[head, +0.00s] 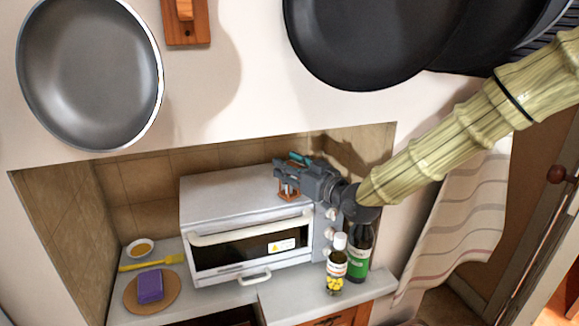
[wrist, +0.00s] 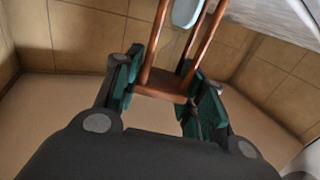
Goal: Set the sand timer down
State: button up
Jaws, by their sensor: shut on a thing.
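The sand timer (head: 289,190) is a small reddish-brown wooden frame, seen at the front right part of the oven's top in the head view. My gripper (head: 286,178) is shut on it and partly hides it. In the wrist view the timer (wrist: 163,88) shows a square wooden end plate, slim posts and a pale blue bulb. The plate sits between the teal finger pads of my gripper (wrist: 165,94). I cannot tell whether the timer touches the oven top or is just above it.
The white toaster oven (head: 215,205) fills the niche's middle, its left top clear. A pill bottle (head: 336,265) and a dark green-labelled bottle (head: 358,255) stand right. A purple block (head: 150,286), yellow utensil (head: 150,263) and small bowl (head: 140,247) lie left. Pans (head: 90,70) hang above.

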jog(key=shift+f, duration=0.15)
jog(key=o, duration=1.1)
jog(key=shift+r, duration=0.25)
jog(key=b+v, duration=0.3)
jog(key=v, duration=0.9)
